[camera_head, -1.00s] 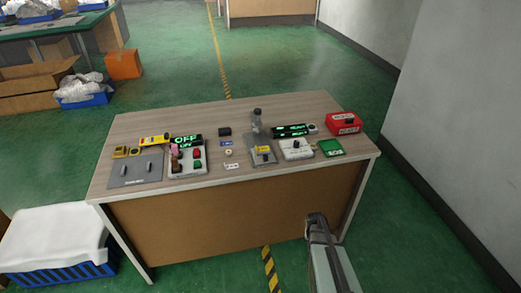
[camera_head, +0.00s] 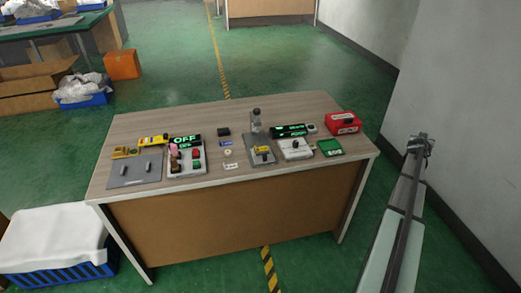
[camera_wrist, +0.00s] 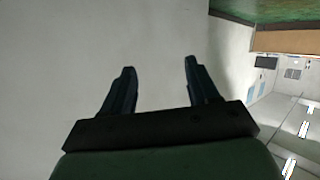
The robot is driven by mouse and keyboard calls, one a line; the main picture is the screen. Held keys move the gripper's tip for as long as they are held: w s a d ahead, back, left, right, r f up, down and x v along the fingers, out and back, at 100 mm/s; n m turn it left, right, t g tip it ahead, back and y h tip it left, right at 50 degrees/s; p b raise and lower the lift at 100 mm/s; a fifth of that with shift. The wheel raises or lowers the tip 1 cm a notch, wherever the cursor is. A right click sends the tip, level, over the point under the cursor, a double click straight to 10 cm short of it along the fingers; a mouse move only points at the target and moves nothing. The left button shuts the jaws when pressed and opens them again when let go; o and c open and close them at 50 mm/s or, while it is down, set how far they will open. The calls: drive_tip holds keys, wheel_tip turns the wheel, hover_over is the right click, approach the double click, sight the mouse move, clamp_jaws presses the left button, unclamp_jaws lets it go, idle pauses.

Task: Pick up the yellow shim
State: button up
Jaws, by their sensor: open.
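A small yellow piece (camera_head: 263,150), which looks like the yellow shim, sits on a grey lever fixture (camera_head: 259,161) near the middle of the table's front half. It is too small to tell how it sits against the fixture. My arm rises at the right of the head view, beyond the table's right edge, far from the yellow piece. My gripper is clear in the wrist view (camera_wrist: 159,68), where its two dark fingers are spread with nothing between them. They face a pale wall. The yellow piece is not in the wrist view.
The wooden table (camera_head: 195,115) also holds a grey plate with pegs (camera_head: 135,172), a button box (camera_head: 187,160), a white switch box (camera_head: 295,150), a green block (camera_head: 330,148) and a red box (camera_head: 343,123). A wall (camera_head: 465,120) stands to the right.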

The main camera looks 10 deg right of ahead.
drive_tip(key=d+r+n+t+h, duration=0.1)
drive_tip(key=d+r, duration=0.2)
drive_tip(key=r, duration=0.4)
drive_tip(key=d+r+h, duration=0.1)
drive_tip(key=d+r, duration=0.3)
drive_tip(key=r, duration=0.3)
drive_tip(key=w+a+f+n+g+y, duration=0.15)
drive_tip(key=w+a+n, duration=0.35)
drive_tip(key=a, duration=0.6)
drive_tip(key=w+a+n+y, duration=0.2)
drive_tip(key=w+a+y, duration=0.1)
drive_tip(key=w+a, duration=0.55)
drive_tip(key=w+a+n+y, duration=0.3)
drive_tip(key=w+a+n, duration=0.15)
drive_tip(key=a, duration=0.85)
drive_tip(key=r+n+g+y, duration=0.2)
drive_tip(key=n+g+y, duration=0.5)
drive_tip(key=n, duration=0.7)
hover_over(262, 148)
drive_tip(key=a, duration=0.3)
drive_tip(key=h, duration=0.1)
drive_tip(key=shift+g, duration=0.25)
drive_tip(key=f, duration=1.3)
drive_tip(key=shift+s+f, duration=0.2)
drive_tip(key=shift+f, duration=0.15)
